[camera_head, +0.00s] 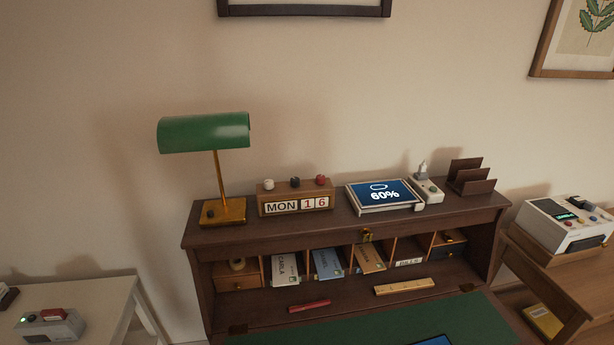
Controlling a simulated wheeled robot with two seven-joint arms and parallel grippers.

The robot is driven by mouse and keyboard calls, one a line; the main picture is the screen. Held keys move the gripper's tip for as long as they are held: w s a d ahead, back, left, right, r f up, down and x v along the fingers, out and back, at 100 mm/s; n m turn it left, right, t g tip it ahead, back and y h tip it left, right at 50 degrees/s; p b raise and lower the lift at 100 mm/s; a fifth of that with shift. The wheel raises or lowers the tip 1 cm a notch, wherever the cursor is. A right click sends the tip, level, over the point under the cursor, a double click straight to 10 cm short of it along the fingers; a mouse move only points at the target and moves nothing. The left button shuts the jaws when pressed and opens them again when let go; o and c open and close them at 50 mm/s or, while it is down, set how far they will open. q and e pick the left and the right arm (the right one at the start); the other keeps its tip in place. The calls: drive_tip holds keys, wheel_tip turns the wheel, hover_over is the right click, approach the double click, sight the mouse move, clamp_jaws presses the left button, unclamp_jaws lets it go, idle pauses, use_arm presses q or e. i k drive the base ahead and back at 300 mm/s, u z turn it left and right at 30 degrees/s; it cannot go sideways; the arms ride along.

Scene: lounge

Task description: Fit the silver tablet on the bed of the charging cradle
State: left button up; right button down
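A flat device with a silver-white edge and a lit blue screen reading 60% (385,194) lies on the desk's top shelf, right of the calendar block. It looks like a tablet resting on a pale base, but I cannot tell whether that base is the charging cradle. A small white unit with buttons and a plug (428,190) stands just right of it. Part of another blue screen (434,341) shows at the bottom edge on the green desk surface; most of it is cut off, and its casing cannot be made out. Neither of my grippers is in view.
The dark wooden desk (225,243) carries a green lamp (204,133), a calendar block (296,199) and a brown letter rack (471,177). Its pigeonholes hold envelopes. A red pen-like item (309,306) and a ruler (404,286) lie below. Side tables flank the desk.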

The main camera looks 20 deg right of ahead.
sight(368, 196)
drive_tip(key=u, duration=2.05)
drive_tip(key=k, duration=2.3)
drive_tip(key=z, duration=0.95)
